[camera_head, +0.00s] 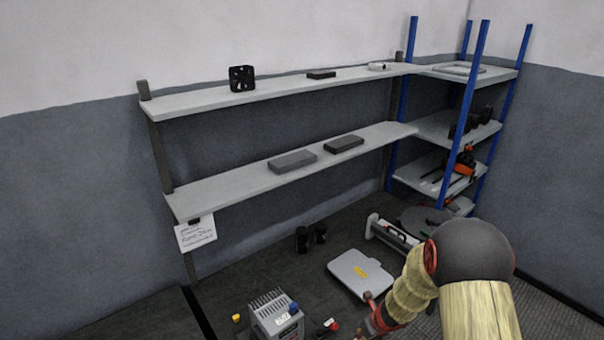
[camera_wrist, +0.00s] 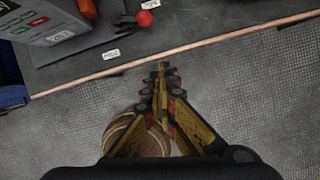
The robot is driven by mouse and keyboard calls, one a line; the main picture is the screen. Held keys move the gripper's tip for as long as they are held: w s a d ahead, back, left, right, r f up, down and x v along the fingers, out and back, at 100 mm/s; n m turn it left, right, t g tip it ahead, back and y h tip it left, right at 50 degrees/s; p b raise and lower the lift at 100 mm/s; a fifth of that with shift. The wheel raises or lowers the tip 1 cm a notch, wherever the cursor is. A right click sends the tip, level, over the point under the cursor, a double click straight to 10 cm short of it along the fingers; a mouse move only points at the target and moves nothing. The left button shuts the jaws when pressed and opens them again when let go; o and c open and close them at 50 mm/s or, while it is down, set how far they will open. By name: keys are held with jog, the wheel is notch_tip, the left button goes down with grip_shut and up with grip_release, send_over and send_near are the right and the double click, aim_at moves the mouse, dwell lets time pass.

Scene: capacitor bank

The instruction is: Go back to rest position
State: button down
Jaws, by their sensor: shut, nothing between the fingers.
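My gripper (camera_wrist: 163,72) shows in the wrist view with its yellow and black fingers brought together and nothing between them. It hangs in front of the dark bench top's light brown edge (camera_wrist: 200,48), over the grey floor as seen from the wrist. In the head view my arm comes in at the lower right, and the fingertips are not clearly visible there. A grey finned box (camera_head: 277,315) stands on the dark surface left of my arm. Its labelled side also shows at the upper left of the wrist view (camera_wrist: 45,30).
A red knob (camera_wrist: 145,18) and a white tag (camera_wrist: 110,54) lie near the bench edge. A flat grey case (camera_head: 360,274) lies behind my arm. Two long shelves (camera_head: 230,189) line the wall, with a blue-posted rack (camera_head: 475,90) at right. Grey floor (camera_wrist: 260,110) beside my gripper is clear.

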jog(key=s+d+r+m+h, duration=0.3)
jog(key=d+m, duration=0.2)
jog(key=m, duration=0.4)
jog(key=s+d+r+m+h, duration=0.2)
jog(key=d+m, duration=0.4)
jog(key=m, duration=0.3)
jog(key=s+d+r+m+g+h+b, duration=0.1)
jog(key=s+r+m+g, duration=0.1)
jog(key=s+r+m, duration=0.45)
jog(key=s+a+r+m+t+y+b, duration=0.2)
jog(key=s+a+r+m, duration=0.5)
jog(key=r, duration=0.4)
jog(key=s+a+r+m+t+y+b, duration=0.1)
jog(key=s+a+r+m+y+b, duration=0.1)
jog(key=s+a+r+m, duration=0.5)
jog(key=s+r+m+b, duration=0.1)
jog(key=s+r, duration=0.2)
jog(key=shift+r+m+t+b, duration=0.35)
jog(key=shift+r+t+b, duration=0.05)
